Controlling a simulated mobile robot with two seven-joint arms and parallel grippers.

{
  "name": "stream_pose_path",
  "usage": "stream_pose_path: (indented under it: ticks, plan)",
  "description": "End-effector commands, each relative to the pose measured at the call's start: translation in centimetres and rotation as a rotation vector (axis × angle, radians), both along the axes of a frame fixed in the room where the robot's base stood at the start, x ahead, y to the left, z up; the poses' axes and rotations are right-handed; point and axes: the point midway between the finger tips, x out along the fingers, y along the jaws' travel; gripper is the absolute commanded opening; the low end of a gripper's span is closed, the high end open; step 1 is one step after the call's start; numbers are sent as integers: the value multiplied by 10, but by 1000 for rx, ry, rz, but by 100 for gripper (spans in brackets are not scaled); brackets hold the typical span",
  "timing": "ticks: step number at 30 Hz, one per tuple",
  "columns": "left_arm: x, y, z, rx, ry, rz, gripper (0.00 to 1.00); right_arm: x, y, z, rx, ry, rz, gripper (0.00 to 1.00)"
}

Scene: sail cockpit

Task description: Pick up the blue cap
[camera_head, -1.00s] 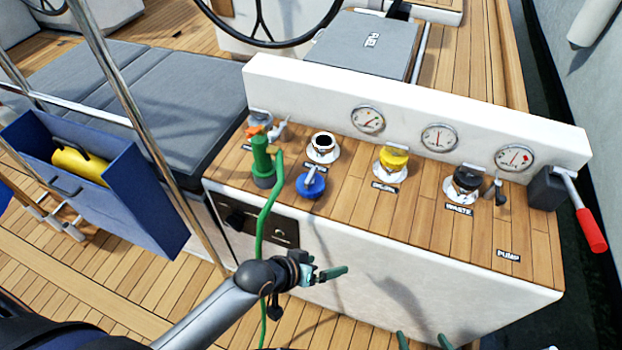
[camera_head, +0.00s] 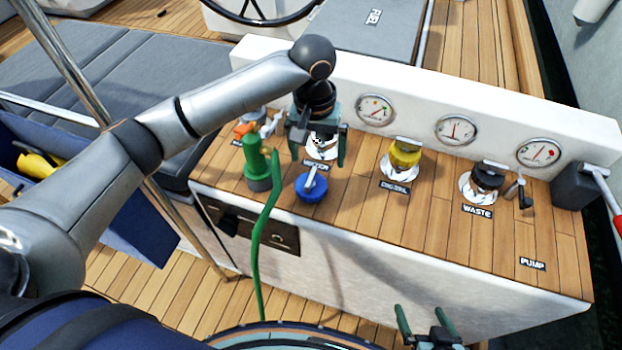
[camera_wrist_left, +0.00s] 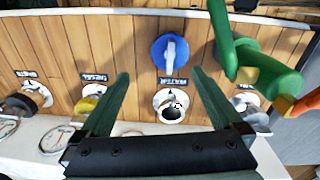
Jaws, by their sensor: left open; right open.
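The blue cap (camera_head: 311,190), with a grey handle bar across its top, sits on the wooden console top in front of the WATER filler (camera_head: 325,150). In the left wrist view the blue cap (camera_wrist_left: 165,55) lies just past the fingertips, not between them. My left gripper (camera_head: 318,160) is open and empty above the open filler, behind the cap. It partly hides the filler and its label in the head view. The filler's open hole (camera_wrist_left: 171,112) shows between the fingers in the left wrist view. My right gripper (camera_head: 424,318) is open and empty, low in front of the console.
A green hose nozzle (camera_head: 257,165) stands just left of the cap, its hose running down the console front. The yellow cap (camera_head: 405,152) and black WASTE cap (camera_head: 486,178) are to the right. A white gauge panel (camera_head: 410,95) rises behind. The console's front right is clear.

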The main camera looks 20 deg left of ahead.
Motion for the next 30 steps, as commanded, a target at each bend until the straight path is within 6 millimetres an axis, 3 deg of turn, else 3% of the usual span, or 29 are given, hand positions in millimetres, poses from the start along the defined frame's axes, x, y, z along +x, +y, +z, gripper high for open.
stream_pose_path:
  ticks: [5,15,23,30]
  plan:
    - [1,11,7,46,18,29,100,0,0,-3,1,0,1,100]
    - [1,12,-50,47,19,29,100,0,4,-7,5,4,6,100]
    - [0,12,-71,45,17,29,100,3,7,-6,10,-5,12,100]
    - [-1,13,-106,45,17,29,100,4,9,-11,11,0,17,100]
